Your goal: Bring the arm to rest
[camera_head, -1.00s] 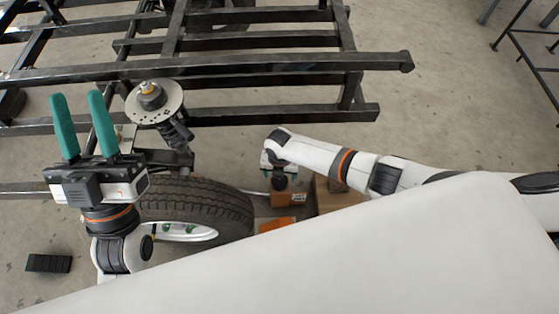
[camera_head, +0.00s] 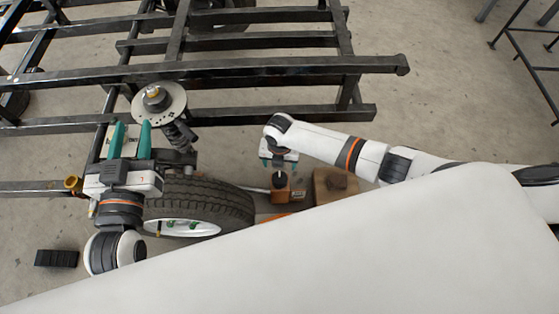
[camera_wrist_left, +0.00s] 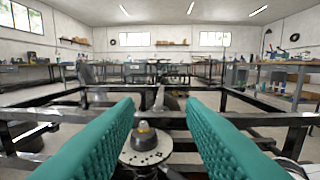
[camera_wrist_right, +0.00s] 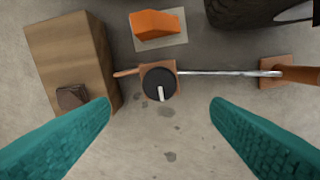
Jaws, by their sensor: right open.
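My left gripper (camera_head: 131,138) has teal fingers and stands at the left of the head view, in front of the frame and beside the tire. Its fingers are apart with nothing between them; in the left wrist view the open fingers (camera_wrist_left: 160,140) flank the view of the spring suspension's round top plate (camera_wrist_left: 145,148), which lies beyond them. My right gripper (camera_wrist_right: 160,110) is open and empty, pointing down over the floor.
A black metal frame (camera_head: 230,68) spans the back. A tire (camera_head: 205,200) stands beside my left arm. Below my right gripper are a wooden block (camera_wrist_right: 70,60), an orange piece (camera_wrist_right: 155,23) and a metal rod (camera_wrist_right: 220,73). A black block (camera_head: 57,258) lies at lower left.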

